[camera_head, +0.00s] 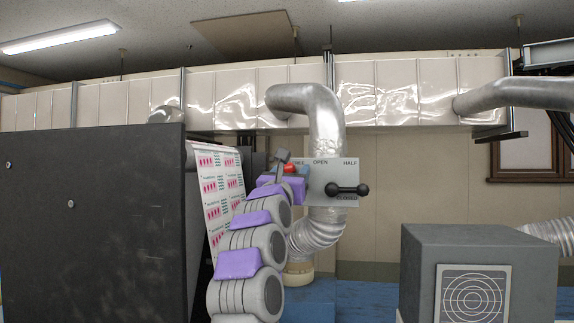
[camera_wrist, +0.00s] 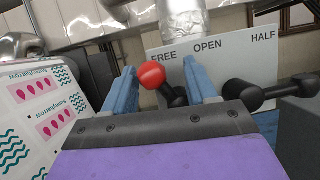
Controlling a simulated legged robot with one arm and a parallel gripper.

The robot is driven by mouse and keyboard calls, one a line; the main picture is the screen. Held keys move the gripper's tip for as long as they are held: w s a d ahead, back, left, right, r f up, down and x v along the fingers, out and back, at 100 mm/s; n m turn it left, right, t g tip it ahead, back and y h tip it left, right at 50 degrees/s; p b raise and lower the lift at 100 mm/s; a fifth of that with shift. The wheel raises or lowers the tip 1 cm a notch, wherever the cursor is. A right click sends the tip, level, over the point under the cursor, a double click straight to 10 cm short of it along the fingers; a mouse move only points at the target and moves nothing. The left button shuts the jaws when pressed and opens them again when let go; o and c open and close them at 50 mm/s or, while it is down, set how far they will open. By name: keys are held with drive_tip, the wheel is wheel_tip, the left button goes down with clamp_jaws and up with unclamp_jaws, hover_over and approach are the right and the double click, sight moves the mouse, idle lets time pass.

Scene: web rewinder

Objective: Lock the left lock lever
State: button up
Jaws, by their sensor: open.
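A lever with a round red knob (camera_wrist: 152,76) and a dark stem shows in the middle of the wrist view. My gripper (camera_wrist: 159,68) is open, with one blue finger on each side of the knob in the picture. I cannot tell whether a finger touches it or how deep the knob sits between them. In the head view the red knob (camera_head: 290,168) shows just above my gripper's purple body, which hides the stem and its base.
A printed web (camera_head: 215,190) and a dark machine panel (camera_head: 95,220) stand left. A grey box (camera_head: 480,250) stands right. A silver duct (camera_head: 325,120) rises behind.

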drive_tip(key=shift+w+d, duration=0.15)
drive_tip(key=shift+w, duration=0.05)
drive_tip(key=shift+s+a+r, duration=0.1)
drive_tip(key=shift+s+a, duration=0.1)
drive_tip(key=shift+s, duration=0.1)
drive_tip(key=shift+s+a, duration=0.1)
drive_tip(key=shift+a, duration=0.85)
drive_tip(key=c, duration=0.3)
drive_tip(key=shift+d, duration=0.65)
drive_tip(key=c, duration=0.5)
drive_tip(key=shift+a, duration=0.1)
drive_tip(key=shift+c, duration=1.1)
drive_tip(key=shift+a, duration=0.1)
